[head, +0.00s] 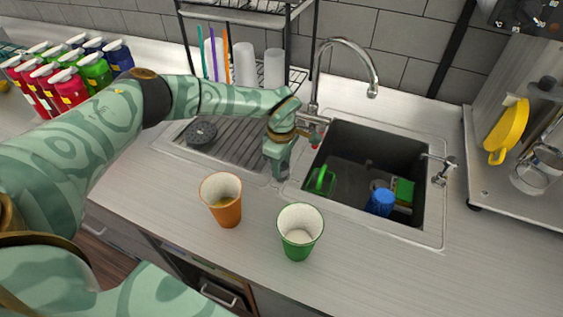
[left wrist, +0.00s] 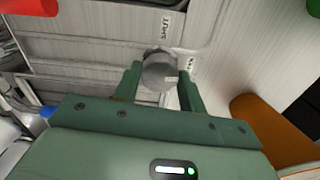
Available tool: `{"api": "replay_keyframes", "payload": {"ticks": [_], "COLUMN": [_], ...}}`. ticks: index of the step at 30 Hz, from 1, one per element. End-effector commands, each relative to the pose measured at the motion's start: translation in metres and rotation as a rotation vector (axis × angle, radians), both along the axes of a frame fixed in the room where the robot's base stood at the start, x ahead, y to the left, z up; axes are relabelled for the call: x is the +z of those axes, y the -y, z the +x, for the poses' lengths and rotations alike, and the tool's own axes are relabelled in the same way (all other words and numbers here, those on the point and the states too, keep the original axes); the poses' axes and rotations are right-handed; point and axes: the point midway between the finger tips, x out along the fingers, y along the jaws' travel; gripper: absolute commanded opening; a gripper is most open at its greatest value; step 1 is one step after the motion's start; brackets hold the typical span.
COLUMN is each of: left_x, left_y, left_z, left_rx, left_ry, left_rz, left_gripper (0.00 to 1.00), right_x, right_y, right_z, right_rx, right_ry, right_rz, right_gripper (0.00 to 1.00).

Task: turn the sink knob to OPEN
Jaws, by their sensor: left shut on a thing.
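The sink knob (left wrist: 158,72) is a round grey knob between the two fingers of my left gripper (left wrist: 160,74) in the left wrist view. The fingers stand on either side of it and are shut on it. A white label that seems to read SHUT (left wrist: 165,26) lies on the surface just above the knob. In the head view my left gripper (head: 279,168) points down at the left rim of the sink (head: 345,160), beside the drainboard, and hides the knob. My right gripper is not in view.
An orange cup (head: 224,211) and a green cup (head: 299,247) stand on the counter in front of the gripper. The faucet (head: 345,45) rises behind it. A rack with white cups (head: 274,68) stands at the back. Several coloured bottles (head: 95,72) stand at left.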

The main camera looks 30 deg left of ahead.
Motion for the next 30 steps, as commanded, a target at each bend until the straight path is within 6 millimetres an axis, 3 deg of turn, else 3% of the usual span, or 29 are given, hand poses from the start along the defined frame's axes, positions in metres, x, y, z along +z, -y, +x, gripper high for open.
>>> {"api": "replay_keyframes", "payload": {"ticks": [9,24,25,27,30], "left_x": [0.0012,0.0012,0.0011,0.0010,0.0007], "left_y": [0.0002,0.0003,0.0003,0.0003,0.0003], "left_z": [0.0010,0.0010,0.0010,0.0009,0.0006], "left_rx": [-0.103,-0.121,-0.121,-0.120,-0.120], "left_ry": [0.003,0.004,0.004,0.003,0.002], "left_rz": [0.000,0.000,0.000,0.000,0.000], "left_gripper": [0.18,0.18,0.47,0.63,0.63], "right_x": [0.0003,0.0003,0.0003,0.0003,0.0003], "right_y": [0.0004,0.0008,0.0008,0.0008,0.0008], "right_z": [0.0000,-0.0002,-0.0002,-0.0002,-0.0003], "right_rx": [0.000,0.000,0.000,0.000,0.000], "right_ry": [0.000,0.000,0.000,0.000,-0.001], "right_rz": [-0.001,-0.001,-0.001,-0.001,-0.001], "right_gripper": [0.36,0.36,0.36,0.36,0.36]}}
